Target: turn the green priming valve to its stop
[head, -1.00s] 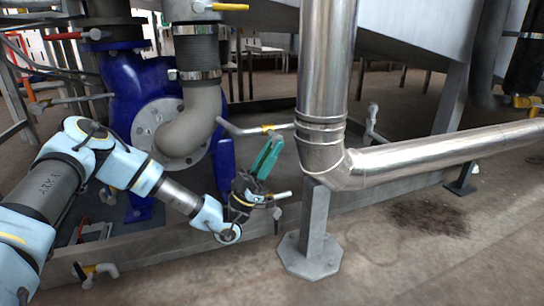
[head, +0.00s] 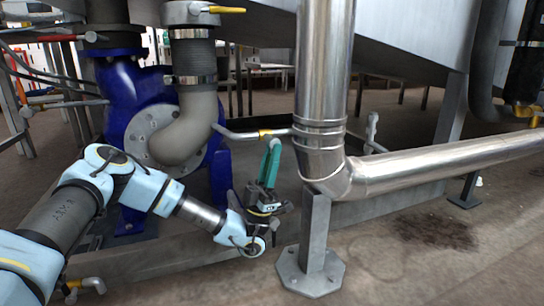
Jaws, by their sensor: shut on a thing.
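My gripper (head: 274,148) reaches in from the lower left, its dark body (head: 262,203) in front of the blue pump's base and its slim teal fingers pointing up. The fingers are close together, and their tips meet a small pale grey part just under a grey pipe with a yellow band (head: 265,133). The gripper is shut on the green priming valve. The valve's handle is small and mostly hidden at the fingers, and I cannot tell its green apart from the teal of the fingers or read its angle.
A thick shiny pipe (head: 325,65) stands close to the right of my gripper on a grey post (head: 314,235), then runs right. The blue pump (head: 130,100) and a grey elbow (head: 180,140) are behind on the left. Open floor (head: 420,265) lies at the lower right.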

